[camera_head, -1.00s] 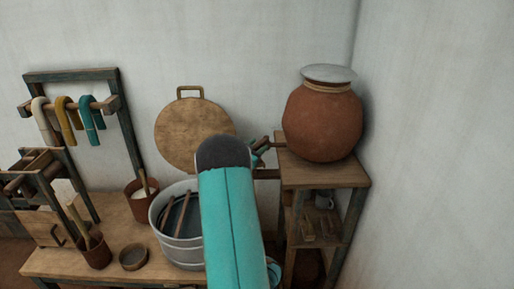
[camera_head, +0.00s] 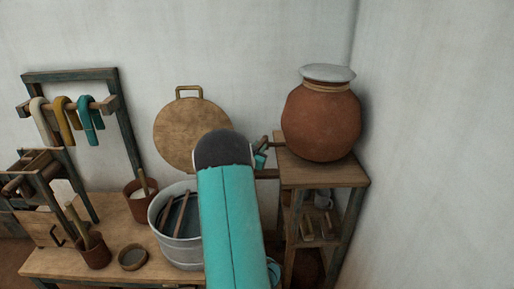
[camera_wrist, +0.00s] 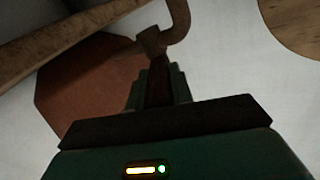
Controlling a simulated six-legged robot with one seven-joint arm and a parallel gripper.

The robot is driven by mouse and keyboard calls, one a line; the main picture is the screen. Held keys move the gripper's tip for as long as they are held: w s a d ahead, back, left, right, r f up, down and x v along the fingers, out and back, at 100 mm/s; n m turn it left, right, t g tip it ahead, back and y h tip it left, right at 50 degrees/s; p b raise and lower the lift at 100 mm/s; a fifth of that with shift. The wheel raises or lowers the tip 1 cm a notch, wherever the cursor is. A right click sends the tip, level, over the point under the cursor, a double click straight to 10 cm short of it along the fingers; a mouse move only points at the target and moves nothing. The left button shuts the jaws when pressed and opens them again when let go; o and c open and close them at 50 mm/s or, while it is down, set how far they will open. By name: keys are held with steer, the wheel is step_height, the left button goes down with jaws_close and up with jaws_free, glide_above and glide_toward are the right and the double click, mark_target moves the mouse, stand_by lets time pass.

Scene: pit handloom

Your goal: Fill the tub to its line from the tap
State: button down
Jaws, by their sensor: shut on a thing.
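The tub (camera_head: 160,235) is a grey metal pail standing on the wooden bench, with two brown sticks in it. Its inside is partly visible and dark; I cannot make out a fill line. The tap (camera_head: 266,141) is a small brown spout beside the clay pot, partly behind my arm. In the wrist view the tap (camera_wrist: 180,22) curves up and over beyond my fingers. My gripper (camera_wrist: 158,80) is shut on a brown upright part of the tap, seemingly its handle. In the head view only a teal bit of my gripper (camera_head: 260,160) shows. No water stream is visible.
The clay pot (camera_head: 322,120) with a pale lid stands on a wooden stand (camera_head: 345,174) at right. A round wooden board (camera_head: 185,130) is by the wall. Brown cups (camera_head: 96,252) and a small bowl (camera_head: 132,258) share the bench (camera_head: 60,264) with the tub.

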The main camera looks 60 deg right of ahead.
steer(key=shift+s+d+f+n+t+y, duration=0.1)
steer(key=shift+s+n+t+y, duration=0.3)
steer(key=shift+n+t, duration=0.65)
steer(key=shift+s+d+r+n+t+y, duration=0.2)
steer(key=shift+s+n+t, duration=0.4)
steer(key=shift+t, duration=0.75)
steer(key=shift+s+d+f+n+t+y, duration=0.15)
steer(key=shift+s+n+t+y, duration=0.25)
steer(key=shift+n+t, duration=0.65)
steer(key=shift+a+t, duration=0.1)
steer(key=shift+t, duration=0.15)
steer(key=c, duration=1.2)
jaws_free()
steer(key=shift+c, duration=0.2)
steer(key=v, duration=1.3)
steer(key=shift+s+a, duration=0.25)
steer(key=shift+a, duration=0.1)
